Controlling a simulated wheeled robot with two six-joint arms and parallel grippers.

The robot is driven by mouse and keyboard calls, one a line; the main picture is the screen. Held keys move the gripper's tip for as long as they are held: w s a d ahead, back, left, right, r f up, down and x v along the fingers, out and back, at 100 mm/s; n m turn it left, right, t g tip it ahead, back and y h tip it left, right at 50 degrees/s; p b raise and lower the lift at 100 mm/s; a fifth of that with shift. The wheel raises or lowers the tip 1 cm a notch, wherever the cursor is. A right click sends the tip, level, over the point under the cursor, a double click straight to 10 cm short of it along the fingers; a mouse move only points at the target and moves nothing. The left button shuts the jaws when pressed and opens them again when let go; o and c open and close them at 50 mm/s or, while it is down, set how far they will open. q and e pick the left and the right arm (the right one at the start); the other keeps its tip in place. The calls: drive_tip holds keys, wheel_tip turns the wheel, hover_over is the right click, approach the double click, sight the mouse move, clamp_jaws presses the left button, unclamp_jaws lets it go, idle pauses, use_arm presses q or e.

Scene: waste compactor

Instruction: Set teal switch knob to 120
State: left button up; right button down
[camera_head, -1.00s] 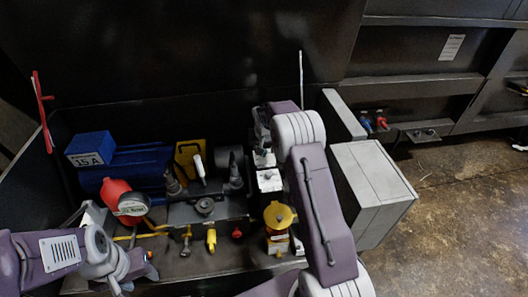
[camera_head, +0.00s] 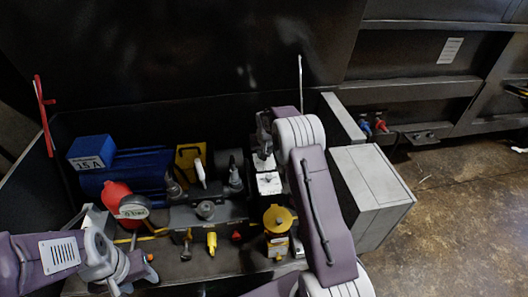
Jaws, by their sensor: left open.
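I cannot make out a teal knob in the head view. Two small white-topped boxes, the rear one (camera_head: 264,162) and the front one (camera_head: 268,183), stand at the right side of the machine bay. My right gripper (camera_head: 264,146) is over the rear box, pointing down, and hides part of it. Its fingers are too small and covered to tell open from shut or whether they touch anything. My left gripper (camera_head: 138,273) is open and empty at the lower left, in front of the red device with a round gauge (camera_head: 133,207).
A blue motor with a blue box (camera_head: 91,152) fills the bay's left. A grey block with valves (camera_head: 205,210), a yellow plate (camera_head: 190,157) and a yellow-capped filter (camera_head: 278,218) stand centrally. A grey cabinet (camera_head: 372,190) is right of my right arm. Open floor lies beyond.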

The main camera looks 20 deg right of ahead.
drive_tip(key=shift+d+r+n+y+p, duration=0.1)
drive_tip(key=shift+r+n+y+p, duration=0.15)
drive_tip(key=shift+n+p, duration=0.45)
drive_tip(key=shift+f+n, duration=0.15)
drive_tip(key=shift+n, duration=0.35)
drive_tip(key=shift+d+f+n+y, duration=0.15)
drive_tip(key=shift+n+y, duration=0.4)
drive_tip(key=shift+n, duration=0.35)
drive_tip(key=n+y+b, duration=0.1)
drive_tip(key=n, duration=0.1)
drive_tip(key=shift+d+n, duration=0.1)
drive_tip(key=shift+n, duration=0.2)
drive_tip(key=shift+n+y, duration=0.3)
drive_tip(key=shift+n, duration=0.5)
drive_tip(key=shift+d+n+g+y, duration=0.1)
drive_tip(key=shift+n+g+y, duration=0.2)
drive_tip(key=shift+n, duration=0.8)
drive_tip(key=c, duration=1.2)
unclamp_jaws()
